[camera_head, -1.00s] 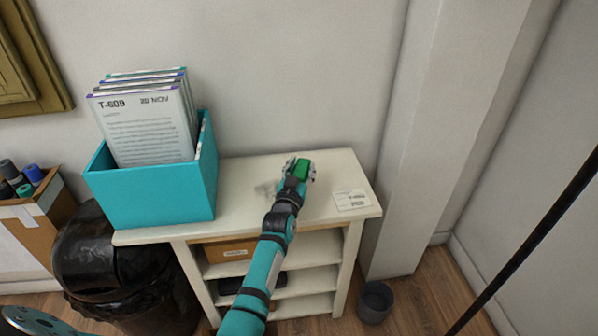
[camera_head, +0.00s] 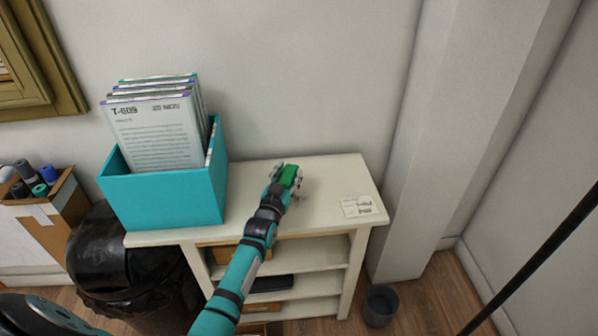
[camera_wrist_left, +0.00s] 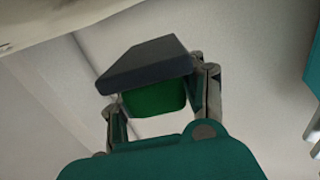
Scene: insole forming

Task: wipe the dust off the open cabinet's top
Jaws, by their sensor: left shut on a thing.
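The open cabinet's pale top (camera_head: 335,180) stands against the wall, with open shelves below. My left gripper (camera_head: 284,178) is over the middle of this top, shut on a green block with a dark pad (camera_head: 290,173). In the left wrist view the block (camera_wrist_left: 150,75) sits between the two fingers (camera_wrist_left: 162,110), dark face outward. Whether the pad touches the top is hard to tell. A faint grey mark shows beside the gripper; I cannot tell dust from shadow. My right gripper is not in view.
A teal box (camera_head: 165,200) of upright folders stands on the top's left part. A white card (camera_head: 362,206) lies near its right front corner. A black-bagged bin (camera_head: 115,265) stands left, a small grey bin (camera_head: 380,305) right. A wall column (camera_head: 440,130) borders the right side.

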